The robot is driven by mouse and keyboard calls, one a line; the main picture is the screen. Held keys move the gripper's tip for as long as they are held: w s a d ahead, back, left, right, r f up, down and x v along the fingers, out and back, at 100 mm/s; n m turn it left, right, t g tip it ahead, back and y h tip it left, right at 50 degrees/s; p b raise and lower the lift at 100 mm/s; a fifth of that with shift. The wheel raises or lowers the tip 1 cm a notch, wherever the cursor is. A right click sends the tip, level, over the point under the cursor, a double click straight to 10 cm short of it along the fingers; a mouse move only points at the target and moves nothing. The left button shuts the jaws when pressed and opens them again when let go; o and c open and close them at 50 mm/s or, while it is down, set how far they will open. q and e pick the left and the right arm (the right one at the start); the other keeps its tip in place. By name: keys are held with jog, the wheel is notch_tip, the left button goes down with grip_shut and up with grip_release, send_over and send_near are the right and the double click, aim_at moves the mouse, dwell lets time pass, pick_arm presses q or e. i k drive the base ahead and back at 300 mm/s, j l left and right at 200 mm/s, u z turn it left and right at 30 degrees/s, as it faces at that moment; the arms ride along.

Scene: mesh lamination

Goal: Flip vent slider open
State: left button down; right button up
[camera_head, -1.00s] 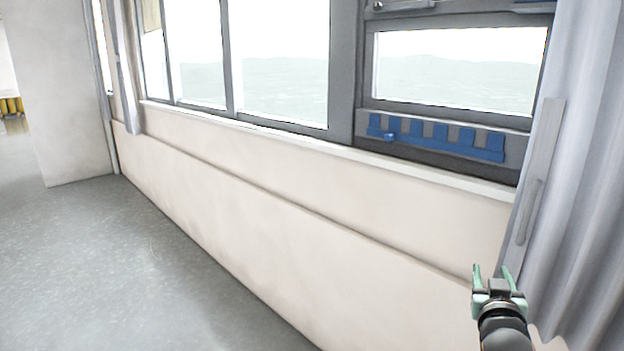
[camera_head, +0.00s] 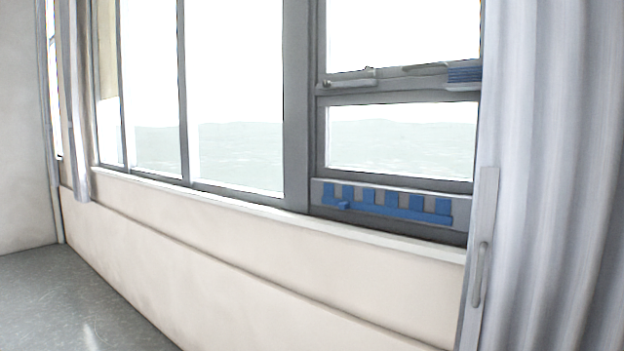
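A blue vent slider (camera_head: 392,211) runs along the grey bottom rail of the right-hand window. It is a long blue strip with several upright blue blocks spaced along its upper side and grey gaps between them. A small blue knob (camera_head: 343,205) sticks out near its left end. Nothing touches the slider or the knob. Neither of my grippers is in the picture.
A pale sill (camera_head: 270,212) runs below the windows above a cream wall (camera_head: 300,275). A grey curtain (camera_head: 560,170) with a handled grey bar (camera_head: 479,270) hangs at the right. Grey floor (camera_head: 80,310) is clear at the lower left.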

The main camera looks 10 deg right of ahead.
aim_at(442, 216)
jog(key=z, duration=0.55)
jog(key=k+j+z, duration=0.1)
jog(key=k+z, duration=0.25)
jog(key=z, duration=0.15)
jog(key=k+z, duration=0.45)
jog(key=k+l+z, duration=0.1)
jog(key=k, duration=0.25)
jog(key=k+l, duration=0.25)
jog(key=i+j, duration=0.15)
jog(key=j, duration=0.2)
jog(key=i+j, duration=0.15)
jog(key=j, duration=0.25)
jog(key=i+j, duration=0.15)
jog(key=j, duration=0.2)
jog(key=i+j, duration=0.15)
jog(key=j, duration=0.2)
jog(key=i+j, duration=0.1)
jog(key=j, duration=0.3)
jog(key=i+j, duration=0.15)
jog(key=j, duration=0.2)
jog(key=i+j, duration=0.1)
jog(key=j, duration=0.25)
jog(key=i+j, duration=0.15)
jog(key=j, duration=0.25)
